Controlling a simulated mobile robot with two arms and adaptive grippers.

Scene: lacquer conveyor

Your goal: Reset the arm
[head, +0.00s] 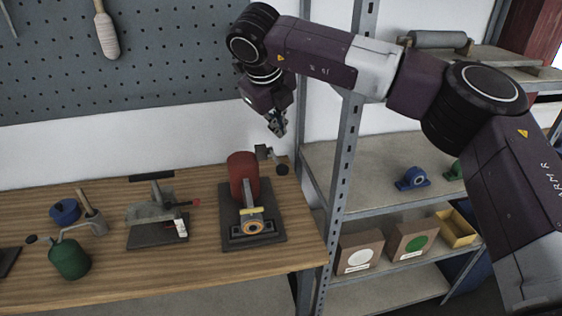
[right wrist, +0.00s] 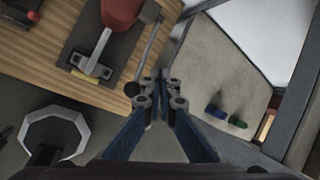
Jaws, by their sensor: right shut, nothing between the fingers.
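My right arm comes in from the right in the head view and bends down over the back right end of the workbench. My right gripper (head: 277,126) hangs above a red cylindrical machine (head: 243,172), apart from it, in front of the pale wall. The gripper also shows in the right wrist view (right wrist: 160,80), its fingertips together and nothing between them. In that view the red machine (right wrist: 122,12) lies to the upper left of the fingers. My left gripper is in neither view.
The wooden workbench (head: 110,283) holds a green can (head: 69,259), a blue round part (head: 66,211) and a grey clamp device (head: 152,207). A metal shelf post (head: 347,150) stands close to my right arm. The shelf holds a blue bearing block (head: 411,179), boxes and a yellow bin (head: 455,228).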

